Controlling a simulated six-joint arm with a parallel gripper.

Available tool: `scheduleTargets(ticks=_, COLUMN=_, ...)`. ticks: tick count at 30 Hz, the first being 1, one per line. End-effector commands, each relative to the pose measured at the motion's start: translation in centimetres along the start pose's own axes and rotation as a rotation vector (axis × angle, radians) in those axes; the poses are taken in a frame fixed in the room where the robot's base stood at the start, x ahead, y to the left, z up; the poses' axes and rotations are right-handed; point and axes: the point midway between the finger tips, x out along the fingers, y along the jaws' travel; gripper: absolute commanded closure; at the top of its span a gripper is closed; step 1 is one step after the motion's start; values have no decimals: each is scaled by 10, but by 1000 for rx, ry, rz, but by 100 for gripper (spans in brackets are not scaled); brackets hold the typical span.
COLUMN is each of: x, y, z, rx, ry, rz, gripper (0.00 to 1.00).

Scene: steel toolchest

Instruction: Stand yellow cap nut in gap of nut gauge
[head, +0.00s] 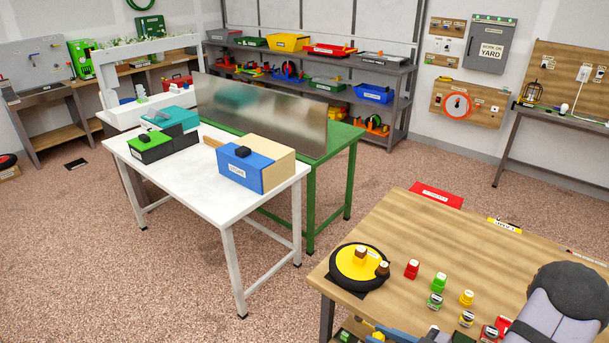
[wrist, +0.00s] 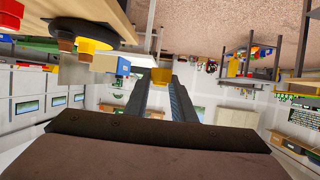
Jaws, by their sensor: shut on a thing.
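In the wrist view my gripper (wrist: 161,82) is shut on a small yellow piece, which I take to be the yellow cap nut (wrist: 161,74), held between the fingertips. The view is turned over, with the floor at the top. In the head view my dark arm link covers the right front of the wooden bench (head: 440,225). Blue-grey and yellow parts show at the bottom edge there, too cut off to tell surely. I cannot make out the nut gauge or its gap in either view.
On the bench stands a yellow and black round base (head: 350,267) with brown-topped pieces. Beside it are small red (head: 412,269), green (head: 439,283) and yellow (head: 466,298) pieces. A white table (head: 205,190) with boxes stands left. The bench's back middle is clear.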

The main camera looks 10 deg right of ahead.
Motion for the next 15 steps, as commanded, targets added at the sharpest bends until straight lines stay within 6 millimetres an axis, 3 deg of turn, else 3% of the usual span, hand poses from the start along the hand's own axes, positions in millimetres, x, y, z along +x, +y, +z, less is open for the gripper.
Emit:
scheduleTargets(ticks=1, x=13, y=-10, z=-7, rx=-22, ry=0, rz=-49, gripper=100)
scheduleTargets(ticks=6, x=42, y=-37, z=-23, rx=-69, ry=0, rz=-164, gripper=100)
scheduleTargets(ticks=15, x=62, y=-60, z=-31, rx=-103, ry=0, rz=-247, gripper=100)
